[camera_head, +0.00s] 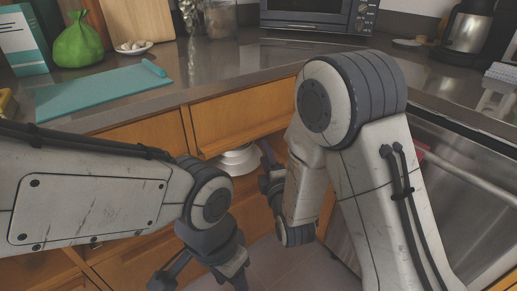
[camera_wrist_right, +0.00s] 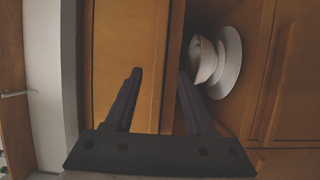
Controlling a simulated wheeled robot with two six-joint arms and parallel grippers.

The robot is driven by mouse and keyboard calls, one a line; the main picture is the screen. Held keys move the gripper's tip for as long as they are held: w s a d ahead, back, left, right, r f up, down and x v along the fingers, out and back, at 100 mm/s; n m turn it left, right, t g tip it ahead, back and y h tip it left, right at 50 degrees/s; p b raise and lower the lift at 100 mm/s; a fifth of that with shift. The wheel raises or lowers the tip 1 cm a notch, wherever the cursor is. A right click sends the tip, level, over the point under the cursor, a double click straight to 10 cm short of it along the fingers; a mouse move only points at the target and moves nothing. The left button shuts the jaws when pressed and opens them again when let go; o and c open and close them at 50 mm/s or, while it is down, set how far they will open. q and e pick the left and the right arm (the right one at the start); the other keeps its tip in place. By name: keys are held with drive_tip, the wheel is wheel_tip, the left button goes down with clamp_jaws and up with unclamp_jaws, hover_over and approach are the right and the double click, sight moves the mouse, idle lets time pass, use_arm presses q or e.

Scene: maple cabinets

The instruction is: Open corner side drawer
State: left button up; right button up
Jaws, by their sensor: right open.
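The corner drawer front (camera_head: 240,112) is an orange maple panel just under the counter; I cannot tell if it stands slightly out. In the right wrist view the panel (camera_wrist_right: 120,40) fills the middle. My right gripper (camera_head: 268,178) is open and empty beside the panel's lower edge. In the wrist view its fingers (camera_wrist_right: 160,85) are spread on either side of that edge, one over the panel, the other over the opening below. I cannot tell whether they touch. My left gripper (camera_head: 203,280) hangs low at the front, fingers apart, with nothing seen between them.
White dishes (camera_head: 240,159) sit in the open space below the drawer; a bowl on a plate (camera_wrist_right: 228,62) shows in the wrist view. A steel appliance front (camera_head: 450,200) stands at right. The counter holds a teal board (camera_head: 105,92), a green bag (camera_head: 78,45) and a microwave (camera_head: 315,14).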

sight(257, 137)
drive_tip(key=x, duration=0.8)
drive_tip(key=shift+w+b, duration=0.1)
drive_tip(key=shift+b, duration=0.2)
clamp_jaws()
drive_tip(key=shift+a, duration=0.1)
idle(0.9)
